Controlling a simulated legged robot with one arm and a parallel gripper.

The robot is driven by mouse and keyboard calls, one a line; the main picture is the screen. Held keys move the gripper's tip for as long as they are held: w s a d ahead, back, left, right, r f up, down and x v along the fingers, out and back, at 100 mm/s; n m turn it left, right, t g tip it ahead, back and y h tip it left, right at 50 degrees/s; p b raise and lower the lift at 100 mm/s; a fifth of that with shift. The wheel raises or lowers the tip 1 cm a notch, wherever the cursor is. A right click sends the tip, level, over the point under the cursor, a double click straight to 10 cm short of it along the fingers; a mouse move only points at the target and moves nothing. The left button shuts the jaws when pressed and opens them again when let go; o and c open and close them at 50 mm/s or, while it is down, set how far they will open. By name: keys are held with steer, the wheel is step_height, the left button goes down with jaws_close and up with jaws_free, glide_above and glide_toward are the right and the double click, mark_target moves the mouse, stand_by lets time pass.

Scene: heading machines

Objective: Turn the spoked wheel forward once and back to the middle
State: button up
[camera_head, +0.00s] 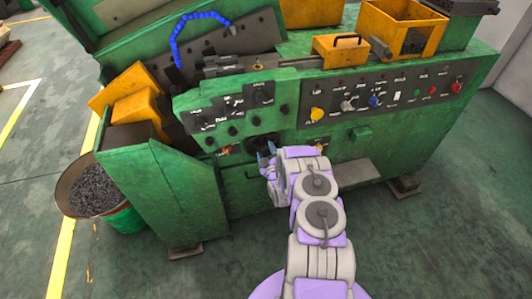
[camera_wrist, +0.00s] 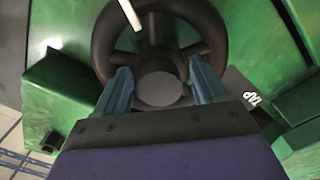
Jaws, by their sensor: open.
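The spoked wheel (camera_wrist: 214,31) is dark, with a thick round rim, spokes and a round grey hub (camera_wrist: 160,88). It fills the upper middle of the wrist view. In the head view the wheel (camera_head: 262,141) is a dark shape on the green machine's front, partly hidden by my gripper (camera_head: 266,154). In the wrist view my gripper (camera_wrist: 162,88) is open, its two blue fingers apart, one on each side of the hub. The fingertips overlap the wheel's lower part; I cannot tell whether they touch it. A pale handle (camera_wrist: 130,14) shows at the rim's top.
The green machine (camera_head: 245,190) has a control panel (camera_head: 380,95) with knobs and buttons right of the wheel. Yellow bins (camera_head: 400,22) stand on top. A bucket of dark pieces (camera_head: 95,190) stands at the left. The floor in front is clear.

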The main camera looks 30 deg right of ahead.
steer(key=shift+c, duration=0.5)
jaws_close()
steer(key=shift+f, duration=0.1)
